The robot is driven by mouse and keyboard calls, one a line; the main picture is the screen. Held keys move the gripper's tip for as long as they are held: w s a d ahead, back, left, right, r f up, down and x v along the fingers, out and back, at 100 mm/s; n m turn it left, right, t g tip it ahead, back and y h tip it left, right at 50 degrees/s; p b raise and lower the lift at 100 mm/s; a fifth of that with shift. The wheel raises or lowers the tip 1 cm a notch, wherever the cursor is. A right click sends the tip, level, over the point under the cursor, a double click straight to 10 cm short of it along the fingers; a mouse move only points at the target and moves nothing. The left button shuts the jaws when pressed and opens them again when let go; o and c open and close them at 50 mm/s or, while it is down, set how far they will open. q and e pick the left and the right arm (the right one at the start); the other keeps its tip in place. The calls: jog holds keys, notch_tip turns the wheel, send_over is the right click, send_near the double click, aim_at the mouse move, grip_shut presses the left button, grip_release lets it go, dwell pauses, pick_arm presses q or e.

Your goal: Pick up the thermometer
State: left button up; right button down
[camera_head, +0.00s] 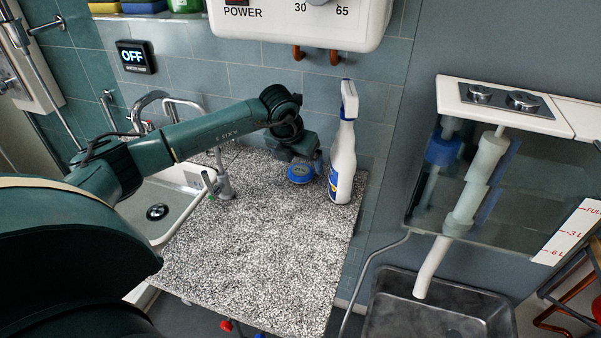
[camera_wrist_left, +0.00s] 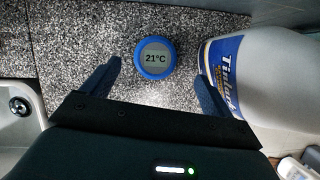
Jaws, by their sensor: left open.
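The thermometer (camera_head: 300,174) is a small round blue device standing on the speckled countertop near the wall. In the left wrist view the thermometer (camera_wrist_left: 155,58) shows a display reading 21°C. My left gripper (camera_head: 308,160) is over it from above; in the left wrist view the open fingers (camera_wrist_left: 160,75) stand on either side, apart from the thermometer. Nothing is between them except the thermometer and bare counter. My right gripper is not in view.
A white spray bottle (camera_head: 342,160) stands just right of the thermometer; in the left wrist view it (camera_wrist_left: 245,75) is close beside the right finger. A grey tap-like fitting (camera_head: 222,184) stands left on the counter (camera_head: 260,250). A sink (camera_head: 165,215) lies further left. The front counter is clear.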

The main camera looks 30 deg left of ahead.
aim_at(300, 170)
pick_arm(q)
jog(key=x, duration=0.5)
jog(key=shift+a+f+p, duration=0.1)
jog(key=shift+a+p, duration=0.2)
jog(key=shift+p, duration=0.1)
jog(key=shift+c, duration=0.2)
jog(key=c, duration=1)
jog(key=shift+c, duration=0.2)
jog(key=shift+s, duration=0.15)
